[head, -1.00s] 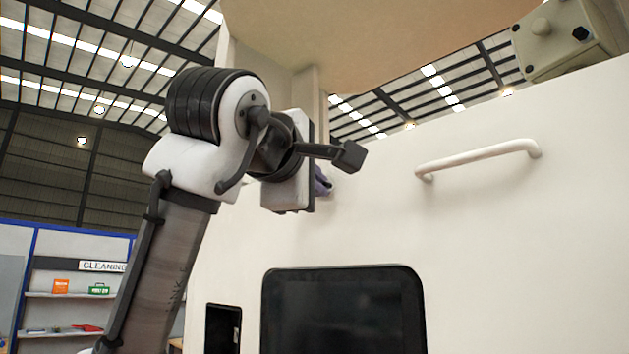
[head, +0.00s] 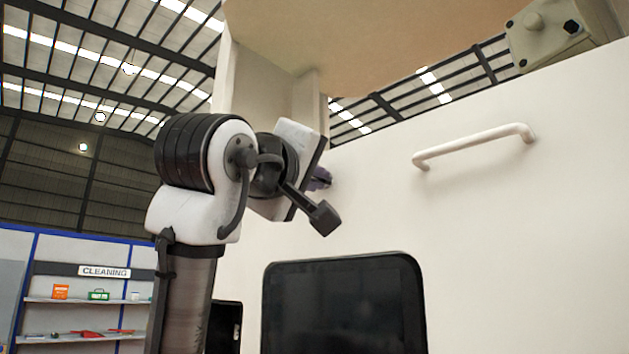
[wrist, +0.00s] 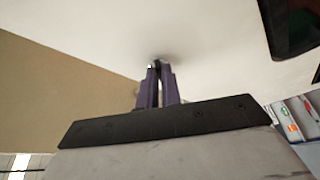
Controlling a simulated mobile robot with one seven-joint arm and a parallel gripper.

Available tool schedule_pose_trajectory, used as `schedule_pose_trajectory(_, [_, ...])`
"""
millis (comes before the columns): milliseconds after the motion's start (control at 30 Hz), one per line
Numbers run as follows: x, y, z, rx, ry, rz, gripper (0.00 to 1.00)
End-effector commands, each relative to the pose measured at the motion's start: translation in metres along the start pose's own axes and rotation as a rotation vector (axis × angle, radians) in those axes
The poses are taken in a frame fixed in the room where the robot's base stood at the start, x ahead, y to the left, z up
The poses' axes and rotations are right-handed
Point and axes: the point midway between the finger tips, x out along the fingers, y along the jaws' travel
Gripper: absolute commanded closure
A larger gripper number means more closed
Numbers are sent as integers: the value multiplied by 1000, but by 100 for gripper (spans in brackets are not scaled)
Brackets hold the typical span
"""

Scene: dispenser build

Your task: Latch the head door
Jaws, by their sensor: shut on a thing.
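The head door is a large cream panel (head: 480,240) with a white bar handle (head: 475,147) at its upper right. My gripper (head: 322,180) is at the panel's upper left, and its purple fingers reach to the panel's face. In the wrist view, the two purple fingers (wrist: 156,72) are close together, shut on a small dark latch piece (wrist: 154,64) at the cream surface. The fingers hide most of that piece, so its exact angle cannot be told. In the head view, my wrist hides it.
A dark screen (head: 345,305) is set in the panel below my gripper. A tan overhang (head: 390,40) is above, with a beige box (head: 560,35) at the top right. Shelves marked CLEANING (head: 85,300) stand far left. Open air lies left of my arm.

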Motion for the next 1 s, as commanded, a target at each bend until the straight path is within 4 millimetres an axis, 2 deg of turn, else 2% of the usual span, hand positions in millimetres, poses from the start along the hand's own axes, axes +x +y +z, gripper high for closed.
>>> schedule_pose_trajectory(600, [2, -4, -3, 534, 0, 224, 100])
schedule_pose_trajectory(1000, [2, -6, -5, 801, 0, 333, 100])
